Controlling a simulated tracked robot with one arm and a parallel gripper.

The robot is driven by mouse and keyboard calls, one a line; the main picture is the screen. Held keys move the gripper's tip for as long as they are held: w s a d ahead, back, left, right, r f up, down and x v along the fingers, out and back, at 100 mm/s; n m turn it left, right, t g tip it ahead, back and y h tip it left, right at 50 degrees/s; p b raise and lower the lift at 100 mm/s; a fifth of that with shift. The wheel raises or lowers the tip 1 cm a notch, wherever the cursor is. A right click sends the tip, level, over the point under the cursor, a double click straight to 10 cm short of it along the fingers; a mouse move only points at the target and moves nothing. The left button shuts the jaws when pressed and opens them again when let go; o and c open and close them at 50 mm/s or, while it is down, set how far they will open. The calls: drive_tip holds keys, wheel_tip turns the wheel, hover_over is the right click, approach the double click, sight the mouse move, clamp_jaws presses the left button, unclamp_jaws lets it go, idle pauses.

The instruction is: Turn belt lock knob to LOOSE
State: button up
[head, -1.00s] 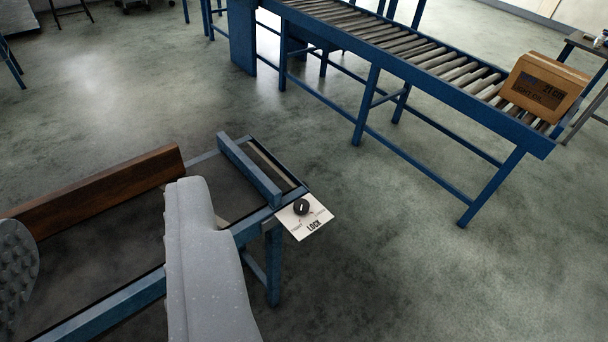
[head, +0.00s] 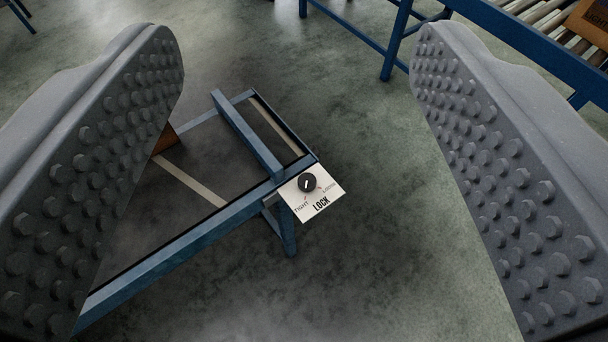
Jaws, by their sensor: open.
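The belt lock knob (head: 307,183) is a small black round knob with a white pointer line. It sits on a white plate (head: 325,196) marked TIGHT at the left, LOOSE at the right and LOCK below. The pointer line looks upright in the picture, leaning slightly right; its exact setting is too small to tell. The plate is fixed at the corner of a blue frame. My gripper (head: 300,80) is open and empty, its two grey studded fingers wide apart at left and right. The knob shows between them, further away, and neither finger touches it.
The blue belt frame (head: 190,247) runs from lower left to the plate, with a raised blue bar (head: 247,135) behind. A blue roller conveyor (head: 520,40) with a cardboard box (head: 593,20) stands at upper right. The floor right of the plate is clear.

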drive_tip(key=w+d+f+m+g+p, duration=0.2)
drive_tip(key=w, duration=0.3)
drive_tip(key=m+g+p, duration=1.3)
drive_tip(key=m+p, duration=0.1)
drive_tip(key=m, duration=0.4)
hover_over(307, 181)
wheel_tip(307, 181, down, 36)
wheel_tip(307, 181, down, 13)
drive_tip(key=shift+w+r+b, duration=0.1)
drive_tip(key=shift+r+b, duration=0.1)
drive_tip(key=shift+b, duration=0.15)
